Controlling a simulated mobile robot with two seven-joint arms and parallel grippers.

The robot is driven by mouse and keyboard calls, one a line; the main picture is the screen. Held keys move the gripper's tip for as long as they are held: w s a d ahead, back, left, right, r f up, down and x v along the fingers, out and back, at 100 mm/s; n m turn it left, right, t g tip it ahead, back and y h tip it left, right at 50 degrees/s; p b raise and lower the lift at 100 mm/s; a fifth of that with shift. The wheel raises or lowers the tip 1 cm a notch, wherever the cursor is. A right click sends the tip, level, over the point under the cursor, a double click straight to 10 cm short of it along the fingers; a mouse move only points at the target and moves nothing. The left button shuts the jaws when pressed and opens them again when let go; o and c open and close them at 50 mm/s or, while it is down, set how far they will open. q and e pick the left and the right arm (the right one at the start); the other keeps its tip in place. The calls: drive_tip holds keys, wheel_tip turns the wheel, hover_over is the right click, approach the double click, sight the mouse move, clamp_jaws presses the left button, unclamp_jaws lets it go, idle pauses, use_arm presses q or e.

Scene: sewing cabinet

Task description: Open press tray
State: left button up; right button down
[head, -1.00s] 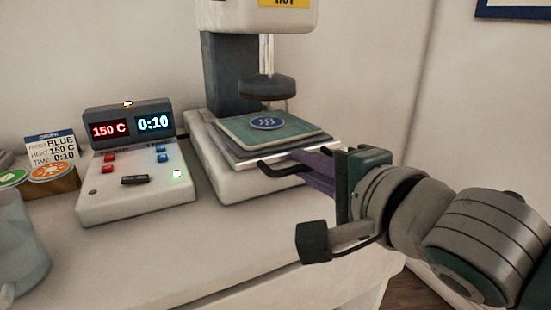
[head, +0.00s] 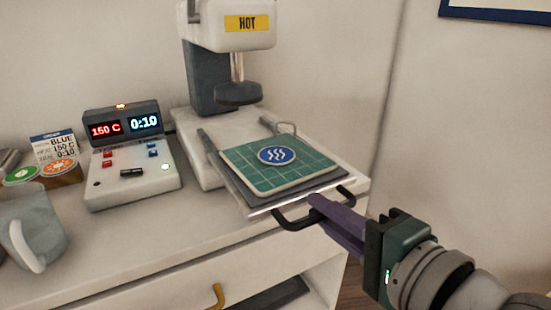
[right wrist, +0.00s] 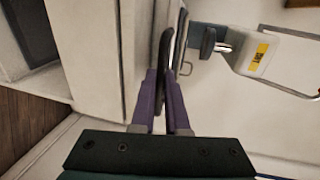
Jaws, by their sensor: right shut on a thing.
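The press tray (head: 262,205) is slid out toward the front of the heat press (head: 212,75), and its rails show behind it. A green gridded mat (head: 240,155) lies on it with a round blue patch (head: 277,156) with white wavy lines on top. A dark bar handle (head: 290,222) runs along the tray's front. My right gripper (head: 318,205) has its purple fingers shut on this handle. The right wrist view shows the fingers (right wrist: 161,95) on both sides of the dark handle (right wrist: 165,55). My left gripper is not in view.
A control box (head: 130,165) showing 150 C and 0:10 stands left of the press. A recipe card (head: 53,147), round patches and a grey mug (head: 35,225) are at the far left.

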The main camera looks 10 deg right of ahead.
drive_tip(key=shift+s, duration=0.2)
drive_tip(key=shift+w, duration=0.2)
drive_tip(key=c, duration=0.9)
unclamp_jaws()
drive_tip(key=shift+c, duration=0.2)
drive_tip(key=p+v, duration=0.2)
drive_tip(key=v, duration=0.8)
